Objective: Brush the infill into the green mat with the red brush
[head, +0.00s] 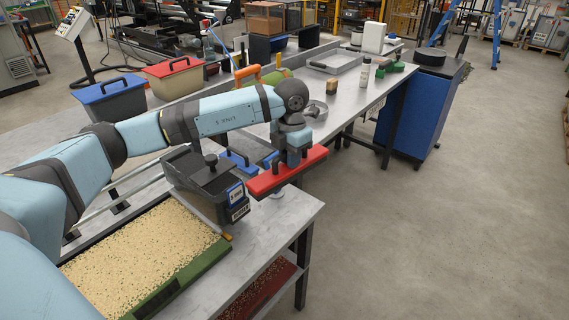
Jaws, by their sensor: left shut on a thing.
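The green mat (190,280) lies on the near table at the lower left. Pale, grainy infill (135,262) covers most of it, and green shows along its near right edge. My left arm partly hides the mat. My left gripper (293,160) points down and is shut on the red brush (265,183), a long red bar. The brush is to the upper right of the mat, near the table's right edge, and apart from the mat. Whether the brush touches anything below is hard to tell. My right gripper is not in view.
A dark box-shaped device (207,187) stands at the mat's far edge, between mat and brush. Lidded blue (112,98) and red (174,77) bins stand behind my arm. A reddish tray (262,290) is on the lower shelf. Floor at right is clear.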

